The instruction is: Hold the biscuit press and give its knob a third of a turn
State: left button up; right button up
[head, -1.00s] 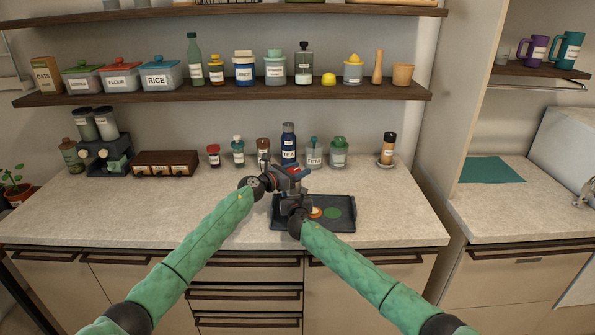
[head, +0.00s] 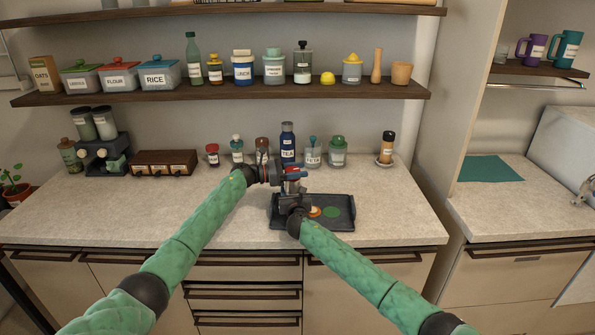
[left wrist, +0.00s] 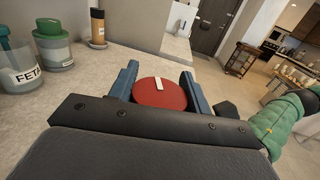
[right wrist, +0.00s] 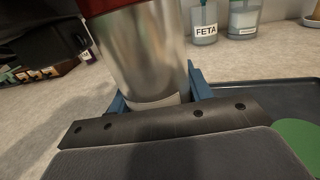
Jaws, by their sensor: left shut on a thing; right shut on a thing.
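The biscuit press is a silvery metal cylinder (right wrist: 145,52) in the right wrist view, with a dark red part at its top. Its round red knob (left wrist: 160,93) with a pale mark shows in the left wrist view. My left gripper (left wrist: 160,85) has its blue fingers on either side of the knob and is shut on it. My right gripper (right wrist: 155,92) is shut around the lower part of the cylinder. In the head view my left gripper (head: 288,173) is above my right gripper (head: 290,203), and the two hide most of the press.
A dark tray (head: 343,198) lies under and beside the press, with a green disc (head: 331,212) and an orange-and-white round piece (head: 314,212) on it. Jars and a blue tea bottle (head: 287,142) stand behind.

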pick_arm(q)
jog(key=shift+a+f, duration=0.1)
jog(key=shift+f, duration=0.05)
jog(key=o, duration=1)
jog(key=shift+c, duration=0.2)
jog(key=s+a, duration=0.2)
jog(key=a, duration=1)
jog(key=shift+d, duration=0.1)
